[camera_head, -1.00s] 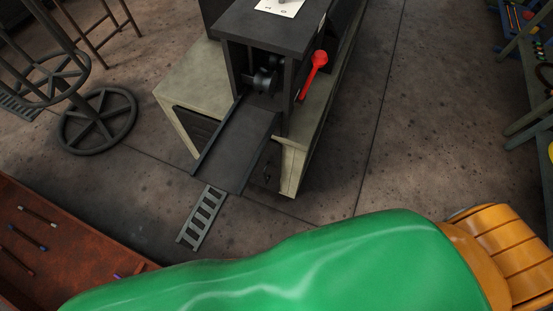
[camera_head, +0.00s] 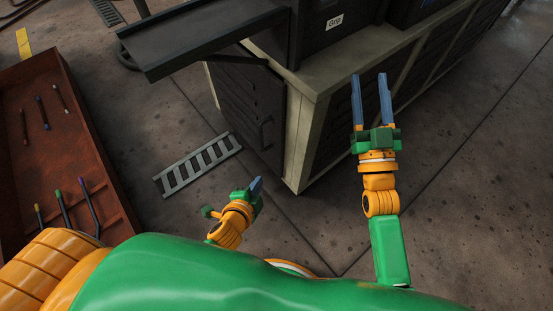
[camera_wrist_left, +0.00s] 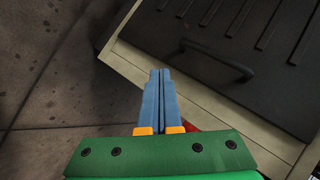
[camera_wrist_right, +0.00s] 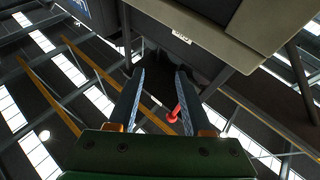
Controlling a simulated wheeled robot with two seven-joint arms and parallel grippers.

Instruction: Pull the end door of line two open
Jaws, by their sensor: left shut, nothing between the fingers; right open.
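The end door (camera_head: 244,105) is a dark panel with slats in the end of the pale-framed bench. It looks shut in the head view. Its dark bar handle (camera_head: 265,133) is on the door's right side; the door (camera_wrist_left: 255,50) and handle (camera_wrist_left: 222,62) also show in the left wrist view. My left gripper (camera_head: 256,186) is shut and empty, low in front of the door and apart from the handle. In the left wrist view its blue fingers (camera_wrist_left: 160,75) point toward the bench frame beside the handle. My right gripper (camera_head: 370,78) is open and empty beside the bench's long side.
A dark chute (camera_head: 205,35) juts out above the door. A grey slatted grate (camera_head: 197,163) lies on the floor before it. A rusty red tray (camera_head: 70,160) with several coloured rods stands at left. A red lever (camera_wrist_right: 174,113) shows in the right wrist view. Floor at right is clear.

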